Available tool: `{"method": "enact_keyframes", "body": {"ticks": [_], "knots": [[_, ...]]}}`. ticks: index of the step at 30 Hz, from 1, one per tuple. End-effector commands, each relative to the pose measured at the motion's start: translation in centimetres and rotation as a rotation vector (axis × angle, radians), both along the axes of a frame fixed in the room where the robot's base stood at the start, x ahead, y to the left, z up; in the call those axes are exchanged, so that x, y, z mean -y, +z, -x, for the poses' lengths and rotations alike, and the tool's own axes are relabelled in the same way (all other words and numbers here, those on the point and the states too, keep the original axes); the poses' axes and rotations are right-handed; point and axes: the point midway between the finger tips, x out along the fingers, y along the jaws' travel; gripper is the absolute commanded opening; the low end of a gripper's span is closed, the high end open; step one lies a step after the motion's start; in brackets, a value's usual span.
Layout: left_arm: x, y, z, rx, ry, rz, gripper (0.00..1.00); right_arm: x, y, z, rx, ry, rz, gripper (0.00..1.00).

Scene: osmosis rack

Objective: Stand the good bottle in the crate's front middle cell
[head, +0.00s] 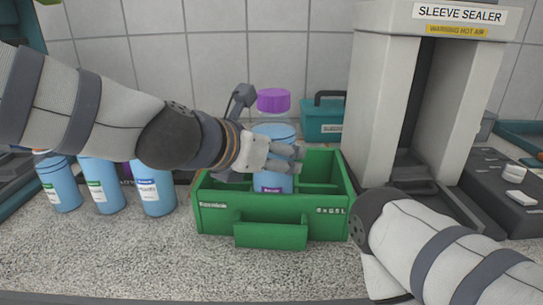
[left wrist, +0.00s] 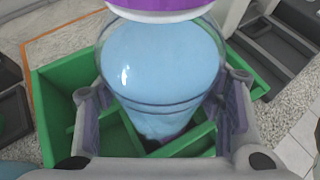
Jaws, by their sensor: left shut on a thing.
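My left gripper (head: 278,158) is shut on a blue bottle (head: 273,181) with a purple cap and a purple label band. The bottle is upright, its lower part within the green crate (head: 220,218), near the middle behind the front wall. In the left wrist view the bottle (left wrist: 160,70) stands between both fingers, with crate dividers (left wrist: 190,140) below it. Its base is mostly hidden, so I cannot tell whether it touches the crate floor. My right arm shows at lower right in the head view, but its fingers are not visible.
Several blue bottles (head: 152,190) stand left of the crate. The grey sleeve sealer (head: 375,100) rises close at the crate's right. A teal box (head: 322,122) stands behind. The counter (head: 150,255) in front is clear.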

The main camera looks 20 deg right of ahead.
Motion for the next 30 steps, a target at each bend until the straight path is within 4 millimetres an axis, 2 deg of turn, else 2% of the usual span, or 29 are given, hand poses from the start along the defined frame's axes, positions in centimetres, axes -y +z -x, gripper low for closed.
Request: {"method": "enact_keyframes", "body": {"ticks": [5,10,11,12,13,23,26,30], "knots": [[0.0,0.5,0.0,0.008,0.001,0.001,0.0,0.0,0.2,-0.2,0.005,0.0,0.0,0.4],[0.0,0.1,0.0,0.005,0.001,0.002,0.0,0.0,0.1,-0.1,0.003,0.0,0.0,0.4],[0.0,0.0,0.1,0.003,-0.001,-0.001,0.68,0.0,0.1,-0.1,0.003,0.0,0.0,0.4],[0.0,0.0,0.1,0.004,-0.001,0.0,0.77,0.0,0.1,-0.1,0.004,0.0,0.0,0.4],[0.0,0.0,0.1,0.004,-0.001,0.0,0.82,0.0,0.1,-0.1,0.004,0.0,0.0,0.4],[0.0,0.3,0.1,0.005,-0.001,-0.002,0.82,0.0,0.1,-0.2,0.005,0.0,0.0,0.4],[-1.0,1.3,0.8,0.006,0.001,0.001,0.82,0.0,0.5,-0.5,0.016,0.0,0.0,0.4],[-3.6,3.5,3.0,0.01,0.002,0.004,0.82,0.0,1.3,-1.3,0.045,0.0,0.0,0.4]]}}
